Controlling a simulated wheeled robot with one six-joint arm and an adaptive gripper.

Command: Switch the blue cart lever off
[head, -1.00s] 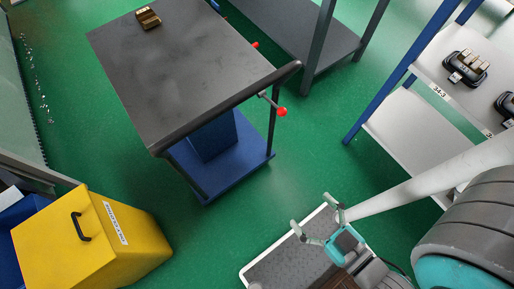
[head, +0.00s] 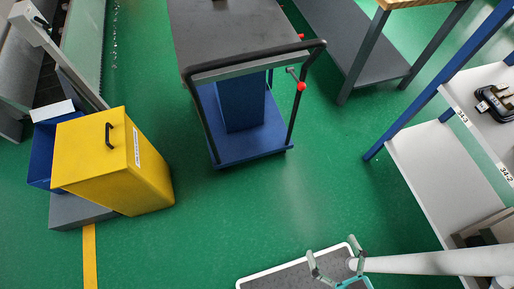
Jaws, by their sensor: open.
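The cart (head: 232,35) has a dark grey top, a black push handle and a blue lower deck (head: 254,146); it stands at the upper middle of the head view. A lever with a red knob (head: 301,86) sticks out at the right of the cart's handle end. A second red knob (head: 301,36) shows further back on the same side. My gripper (head: 335,262) is at the bottom of the view, open and empty, well apart from the cart and lever.
A yellow box (head: 112,160) with a black handle stands at left, beside a blue bin (head: 42,155). A grey table (head: 345,40) is behind right of the cart. White shelves with blue posts (head: 445,185) stand at right. Green floor between cart and gripper is clear.

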